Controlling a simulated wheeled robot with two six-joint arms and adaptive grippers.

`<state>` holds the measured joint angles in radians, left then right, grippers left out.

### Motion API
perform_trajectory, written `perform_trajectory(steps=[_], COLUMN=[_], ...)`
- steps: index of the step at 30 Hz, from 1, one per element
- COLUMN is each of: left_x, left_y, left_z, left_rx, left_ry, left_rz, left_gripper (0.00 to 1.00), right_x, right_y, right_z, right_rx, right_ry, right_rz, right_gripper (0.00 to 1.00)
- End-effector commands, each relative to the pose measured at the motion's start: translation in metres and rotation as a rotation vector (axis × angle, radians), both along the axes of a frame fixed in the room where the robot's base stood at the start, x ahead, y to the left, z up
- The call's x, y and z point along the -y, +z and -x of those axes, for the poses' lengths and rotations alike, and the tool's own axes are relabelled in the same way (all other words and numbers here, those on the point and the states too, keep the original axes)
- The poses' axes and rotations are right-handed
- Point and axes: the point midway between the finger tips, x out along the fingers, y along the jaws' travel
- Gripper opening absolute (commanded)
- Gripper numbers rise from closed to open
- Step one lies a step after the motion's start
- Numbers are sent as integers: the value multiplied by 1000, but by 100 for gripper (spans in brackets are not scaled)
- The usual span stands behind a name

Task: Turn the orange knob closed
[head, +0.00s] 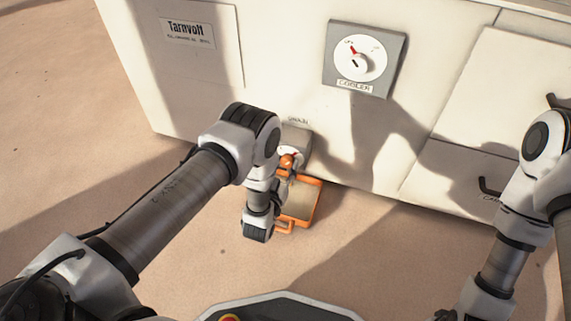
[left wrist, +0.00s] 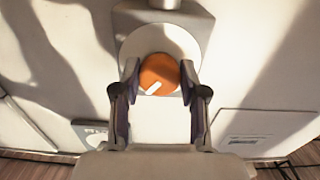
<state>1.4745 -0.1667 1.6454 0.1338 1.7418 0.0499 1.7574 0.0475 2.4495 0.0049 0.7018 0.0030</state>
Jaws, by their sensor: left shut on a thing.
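The orange knob (left wrist: 159,73) sits on a round white dial (left wrist: 190,44) on a grey housing. Its white pointer mark slants to the lower left in the left wrist view. My left gripper (left wrist: 160,78) has one finger on each side of the knob and is shut on it. In the head view the knob (head: 287,161) shows low on the cabinet front, partly covered by my left arm. My right arm reaches to the bottom edge at the right; its gripper is mostly cut off.
A grey cooler panel (head: 388,52) with a white dial is higher on the cabinet. An orange-framed object (head: 317,197) is below the knob, partly behind my left wrist. Drawers with dark handles (head: 489,187) are at the right. The floor at left is clear.

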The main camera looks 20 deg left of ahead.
Motion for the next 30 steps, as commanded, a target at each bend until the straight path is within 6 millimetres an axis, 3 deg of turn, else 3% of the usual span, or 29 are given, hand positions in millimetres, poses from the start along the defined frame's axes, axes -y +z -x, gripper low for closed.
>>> perform_trajectory(steps=[8,30], left_x=[0,2], left_y=[3,3], left_z=[1,1], left_rx=[-8,-31], left_ry=[1,-1], left_rz=[155,844], left_gripper=[8,8], right_x=[0,-2], right_y=[21,75], right_z=[1,4], right_rx=[-3,-10], right_ry=[3,15], right_rz=[0,-2], right_gripper=[40,40])
